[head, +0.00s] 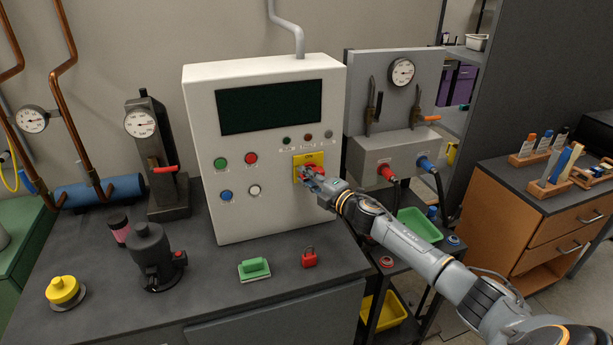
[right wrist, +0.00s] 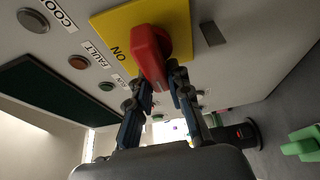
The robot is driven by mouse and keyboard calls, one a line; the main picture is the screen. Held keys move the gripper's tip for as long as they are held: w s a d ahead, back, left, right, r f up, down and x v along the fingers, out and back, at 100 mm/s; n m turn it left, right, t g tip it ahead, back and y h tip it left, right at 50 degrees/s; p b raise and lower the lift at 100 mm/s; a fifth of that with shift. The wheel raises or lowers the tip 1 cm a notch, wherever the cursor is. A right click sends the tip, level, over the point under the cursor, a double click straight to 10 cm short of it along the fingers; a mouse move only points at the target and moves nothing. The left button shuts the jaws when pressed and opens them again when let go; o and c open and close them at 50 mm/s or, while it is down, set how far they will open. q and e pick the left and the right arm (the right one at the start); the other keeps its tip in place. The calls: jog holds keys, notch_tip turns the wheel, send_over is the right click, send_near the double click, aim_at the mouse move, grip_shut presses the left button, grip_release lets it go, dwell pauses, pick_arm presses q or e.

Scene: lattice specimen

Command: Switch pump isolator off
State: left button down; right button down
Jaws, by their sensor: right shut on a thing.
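The pump isolator is a red rotary handle (head: 301,174) on a yellow plate (head: 309,158), on the front of a white control cabinet (head: 210,100). In the right wrist view the red handle (right wrist: 148,52) stands out from the yellow plate (right wrist: 110,23), with the word ON beside it. My right gripper (head: 312,179) reaches the handle from the right and partly covers it in the head view. Its two dark fingers (right wrist: 161,82) are shut on the handle's near end, one on each side. My left gripper is not in view.
Green, red, blue and white buttons sit left of the isolator; small lamps (head: 308,137) sit above it. A red padlock (head: 309,257) and a green-handled block (head: 254,268) lie on the bench below. A grey connector box (head: 385,150) stands close on the right.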

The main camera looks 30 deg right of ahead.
jog(key=shift+d+f, duration=0.1)
jog(key=shift+d, duration=0.05)
jog(key=c, duration=1.2)
grip_release()
jog(key=shift+d, duration=0.1)
jog(key=shift+s, duration=0.15)
jog(key=s, duration=0.4)
jog(key=s+d, duration=0.1)
jog(key=s, duration=0.2)
jog(key=s+d, duration=0.1)
jog(key=s, duration=0.3)
jog(key=shift+s, duration=0.35)
